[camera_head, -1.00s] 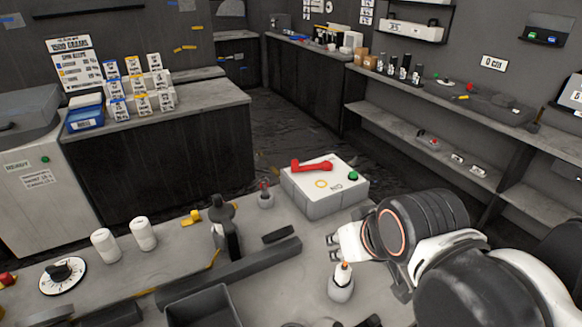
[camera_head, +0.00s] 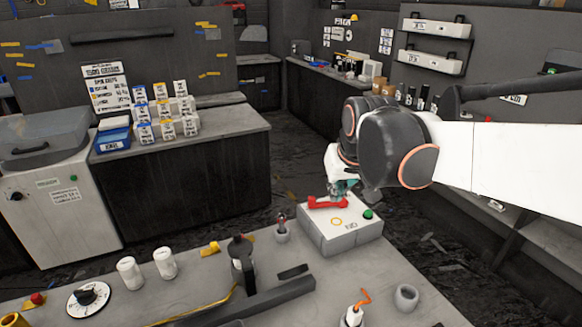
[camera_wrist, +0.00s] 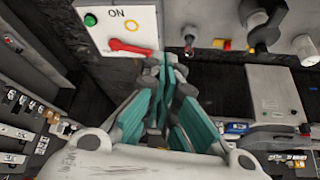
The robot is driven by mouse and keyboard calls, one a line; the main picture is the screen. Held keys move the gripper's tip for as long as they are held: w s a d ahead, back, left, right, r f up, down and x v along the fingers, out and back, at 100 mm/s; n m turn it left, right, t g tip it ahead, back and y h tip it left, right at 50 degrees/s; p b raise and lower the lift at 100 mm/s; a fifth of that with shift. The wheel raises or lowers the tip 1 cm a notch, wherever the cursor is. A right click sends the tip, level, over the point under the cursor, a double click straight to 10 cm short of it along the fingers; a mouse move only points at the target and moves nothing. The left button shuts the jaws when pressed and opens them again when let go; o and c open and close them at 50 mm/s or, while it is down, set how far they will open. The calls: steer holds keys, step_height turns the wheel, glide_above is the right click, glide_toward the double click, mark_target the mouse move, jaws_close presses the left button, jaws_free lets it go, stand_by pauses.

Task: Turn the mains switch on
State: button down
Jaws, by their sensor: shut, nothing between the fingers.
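The mains switch is a pale grey box (camera_head: 355,237) on the bench, with a red lever (camera_head: 325,202), a green button (camera_head: 368,214), a yellow ring (camera_head: 337,221) and a short ON label on top. My gripper (camera_head: 346,186) is over the back of the box, close to the lever's right end. The wrist view shows the lever (camera_wrist: 128,47) beside the teal fingertips (camera_wrist: 164,62) of my gripper, at the lever's free end. The fingers are shut and empty. Whether they touch the lever cannot be told.
A black clamp-like tool (camera_head: 242,262) and a small red-tipped item (camera_head: 282,230) stand left of the box. White bottles (camera_head: 130,273), a dial (camera_head: 88,298) and a grey cup (camera_head: 406,297) are on the bench. The right shelf is near my arm.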

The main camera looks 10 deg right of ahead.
steer(key=w+g+p, duration=0.1)
steer(key=w+p, duration=0.4)
steer(key=w, duration=1)
steer(key=w+d+f+g+p, duration=0.1)
steer(key=w+f+p, duration=0.3)
steer(key=w+f, duration=0.5)
steer(key=w, duration=0.4)
steer(key=shift+f, duration=0.3)
steer(key=shift+w+d, duration=0.1)
steer(key=shift+s+f, duration=0.2)
steer(key=shift+f, duration=2.15)
steer(key=shift+s+f, duration=0.15)
steer(key=shift+f, duration=2.15)
steer(key=shift+s+b, duration=0.1)
steer(key=shift+b, duration=0.2)
